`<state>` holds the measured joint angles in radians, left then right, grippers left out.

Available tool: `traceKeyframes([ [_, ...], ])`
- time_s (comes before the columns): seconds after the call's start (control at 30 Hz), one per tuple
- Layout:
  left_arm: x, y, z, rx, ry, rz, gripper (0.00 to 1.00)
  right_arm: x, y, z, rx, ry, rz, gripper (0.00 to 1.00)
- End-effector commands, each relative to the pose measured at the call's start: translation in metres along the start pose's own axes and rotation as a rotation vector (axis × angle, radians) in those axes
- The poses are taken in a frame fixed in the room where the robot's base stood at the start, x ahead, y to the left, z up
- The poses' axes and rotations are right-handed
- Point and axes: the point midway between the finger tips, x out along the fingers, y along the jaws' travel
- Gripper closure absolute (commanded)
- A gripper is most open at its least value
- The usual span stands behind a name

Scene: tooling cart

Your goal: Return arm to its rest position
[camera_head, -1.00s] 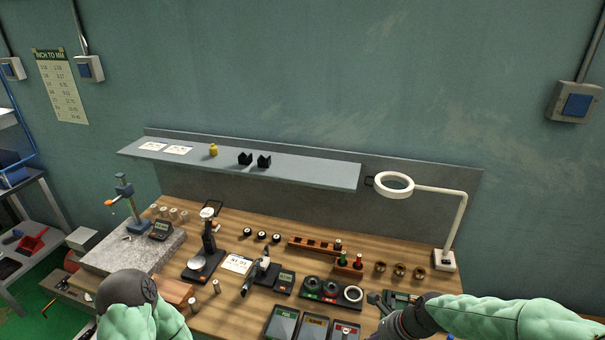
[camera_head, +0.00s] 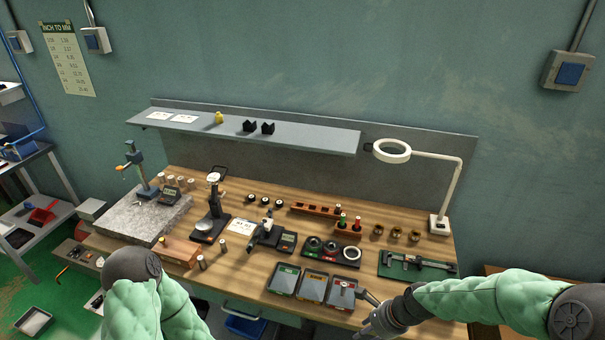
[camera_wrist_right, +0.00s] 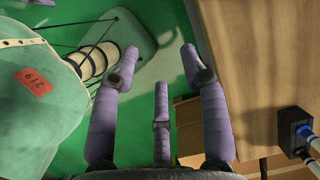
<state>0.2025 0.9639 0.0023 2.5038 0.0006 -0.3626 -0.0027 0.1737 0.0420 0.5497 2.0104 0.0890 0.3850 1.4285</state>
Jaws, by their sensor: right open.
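My right arm (camera_head: 470,298), in a green quilted sleeve, comes in from the right in the head view. Its gripper (camera_head: 366,298) is at the bench's front edge, beside the rightmost small bin. In the right wrist view the gripper (camera_wrist_right: 155,70) has its purple-grey fingers spread, with nothing between them. Below it are green floor and the wooden top's edge. My left arm (camera_head: 150,300) shows only as a bent part at the lower left; its gripper is not in view.
The wooden bench (camera_head: 235,285) holds a green caliper tray (camera_head: 440,268), several small bins (camera_head: 312,288), a ring lamp (camera_head: 440,222) and gauges. A grey shelf (camera_head: 320,140) runs behind. A brown box (camera_wrist_right: 190,125) shows below the right gripper.

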Motion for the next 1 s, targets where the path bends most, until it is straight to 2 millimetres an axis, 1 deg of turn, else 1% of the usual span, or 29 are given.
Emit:
traceKeyframes([
  [0.03,0.004,-0.002,0.000,0.000,0.000,0.000,0.65,0.013,0.004,-0.003,-0.038,0.002,0.008,0.55],
  [0.17,0.013,-0.004,-0.001,0.000,0.000,0.000,0.65,0.042,0.015,-0.009,-0.170,0.008,0.024,0.55],
  [0.27,0.021,-0.008,-0.001,0.000,0.001,0.000,0.65,0.073,0.028,-0.015,-0.311,0.010,0.040,0.55],
  [0.3,0.025,-0.009,-0.001,0.000,0.001,0.000,0.65,0.086,0.035,-0.018,-0.377,0.011,0.048,0.55],
  [0.5,0.044,-0.016,-0.002,0.000,0.000,0.000,0.65,0.151,0.071,-0.029,-0.716,0.002,0.080,0.55],
  [0.7,0.062,-0.022,-0.003,0.000,0.000,0.000,0.65,0.208,0.113,-0.038,-1.058,-0.024,0.108,0.55],
  [0.83,0.072,-0.026,-0.003,0.000,0.000,0.000,0.65,0.236,0.140,-0.041,-1.254,-0.045,0.118,0.55],
  [0.9,0.076,-0.027,-0.003,0.000,0.000,0.000,0.65,0.246,0.151,-0.042,-1.337,-0.054,0.120,0.55],
  [1.0,0.079,-0.028,-0.003,0.000,0.000,0.000,0.65,0.256,0.162,-0.043,-1.423,-0.064,0.121,0.55],
])
